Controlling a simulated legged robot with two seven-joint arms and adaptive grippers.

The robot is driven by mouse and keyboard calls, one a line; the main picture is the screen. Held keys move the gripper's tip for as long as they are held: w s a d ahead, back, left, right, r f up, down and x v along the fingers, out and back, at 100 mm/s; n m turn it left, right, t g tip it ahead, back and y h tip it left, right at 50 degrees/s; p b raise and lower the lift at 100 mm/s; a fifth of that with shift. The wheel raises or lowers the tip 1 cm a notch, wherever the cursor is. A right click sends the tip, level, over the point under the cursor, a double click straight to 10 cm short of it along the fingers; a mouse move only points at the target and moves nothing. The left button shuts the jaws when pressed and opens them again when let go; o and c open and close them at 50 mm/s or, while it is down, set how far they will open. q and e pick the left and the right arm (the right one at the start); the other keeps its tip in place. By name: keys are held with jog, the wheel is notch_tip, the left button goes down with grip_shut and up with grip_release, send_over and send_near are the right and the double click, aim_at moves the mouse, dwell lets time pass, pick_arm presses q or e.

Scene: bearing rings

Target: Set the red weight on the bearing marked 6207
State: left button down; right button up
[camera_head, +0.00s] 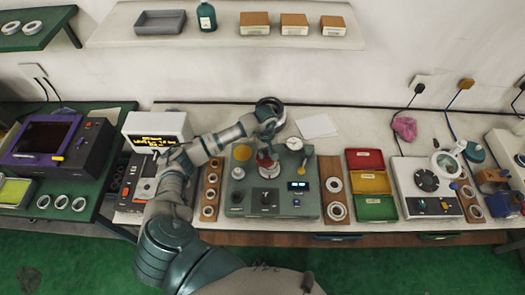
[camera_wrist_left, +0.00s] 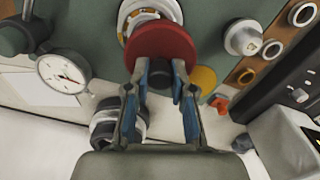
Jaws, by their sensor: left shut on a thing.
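My left gripper (camera_head: 267,148) reaches down over the grey-green test device (camera_head: 240,203). In the left wrist view its fingers (camera_wrist_left: 160,84) are shut on the dark knob of the red weight (camera_wrist_left: 160,42). The red weight also shows in the head view (camera_head: 267,165), partly covered by the gripper. A pale bearing ring (camera_wrist_left: 133,10) on the device lies under or just behind the weight and is partly hidden by it. I cannot tell whether the weight touches it. No 6207 marking is readable. My right gripper is not in view.
A dial gauge (camera_head: 294,144) stands close to the right of the gripper. Wooden strips with bearing rings flank the device, left (camera_head: 210,200) and right (camera_head: 336,210). Red (camera_head: 365,158), yellow (camera_head: 369,182) and green (camera_head: 375,208) bins stand farther right.

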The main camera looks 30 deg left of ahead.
pick_arm(q)
jog(key=shift+d+r, duration=0.25)
jog(key=shift+d, duration=0.75)
jog(key=shift+a+f, duration=0.15)
jog(key=shift+a, duration=0.15)
jog(key=shift+a+f, duration=0.1)
jog(key=shift+d, duration=0.35)
jog(key=shift+w+d, duration=0.1)
jog(key=shift+d, duration=0.4)
jog(key=shift+d+r+b, duration=0.2)
jog(key=shift+d+b, duration=0.1)
jog(key=shift+d, duration=0.1)
jog(key=shift+a+f, duration=0.1)
jog(key=shift+a, duration=0.25)
jog(key=shift+d, duration=0.1)
jog(key=shift+d+f+b, duration=0.2)
jog(key=shift+d+b, duration=0.05)
jog(key=shift+b, duration=0.15)
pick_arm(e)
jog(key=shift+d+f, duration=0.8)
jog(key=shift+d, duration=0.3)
